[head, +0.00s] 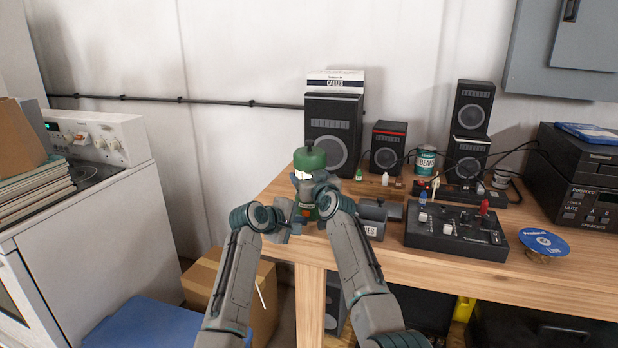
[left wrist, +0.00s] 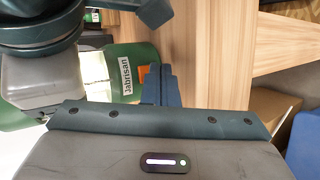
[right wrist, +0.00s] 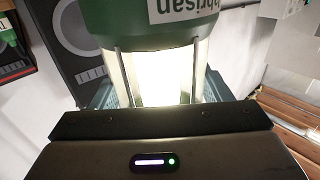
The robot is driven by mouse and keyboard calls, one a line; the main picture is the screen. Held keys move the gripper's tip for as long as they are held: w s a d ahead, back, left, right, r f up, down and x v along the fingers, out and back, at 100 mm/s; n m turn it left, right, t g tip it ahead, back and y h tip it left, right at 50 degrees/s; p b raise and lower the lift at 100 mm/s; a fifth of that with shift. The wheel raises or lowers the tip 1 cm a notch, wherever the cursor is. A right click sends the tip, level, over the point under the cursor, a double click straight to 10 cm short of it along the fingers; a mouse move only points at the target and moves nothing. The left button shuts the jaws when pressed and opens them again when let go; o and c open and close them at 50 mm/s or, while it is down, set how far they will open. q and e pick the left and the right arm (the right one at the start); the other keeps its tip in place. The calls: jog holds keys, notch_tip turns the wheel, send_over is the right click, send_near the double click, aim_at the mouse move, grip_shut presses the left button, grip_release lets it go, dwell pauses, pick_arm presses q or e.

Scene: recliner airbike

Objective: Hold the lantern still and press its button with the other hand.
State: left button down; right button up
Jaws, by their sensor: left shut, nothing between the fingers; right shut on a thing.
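The green lantern (head: 309,160) stands upright at the front left of the wooden table, with a bright, glowing middle. My right gripper (head: 316,184) is shut on that middle; its fingers lie on both sides of it in the right wrist view (right wrist: 162,85). The left wrist view shows the lantern's green base (left wrist: 122,72) with a "Jabrisan" label and an orange button (left wrist: 144,78). My left gripper (head: 297,218) is shut and empty at the base. Its fingertips (left wrist: 156,82) are right beside the button, partly covering that area; I cannot tell whether they touch it.
A black mixer panel (head: 455,232) and a blue disc (head: 543,242) lie farther right on the table (head: 410,262). Speakers (head: 333,130) stand behind. A cardboard box (head: 205,280) is on the floor at left.

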pick_arm(q)
jog(key=shift+s, duration=0.1)
jog(key=s, duration=0.2)
jog(key=s+a, duration=0.1)
jog(key=s, duration=0.2)
jog(key=shift+s+a, duration=0.2)
jog(key=shift+s, duration=0.15)
pick_arm(e)
jog(key=o, duration=1.7)
jog(key=shift+s, duration=0.1)
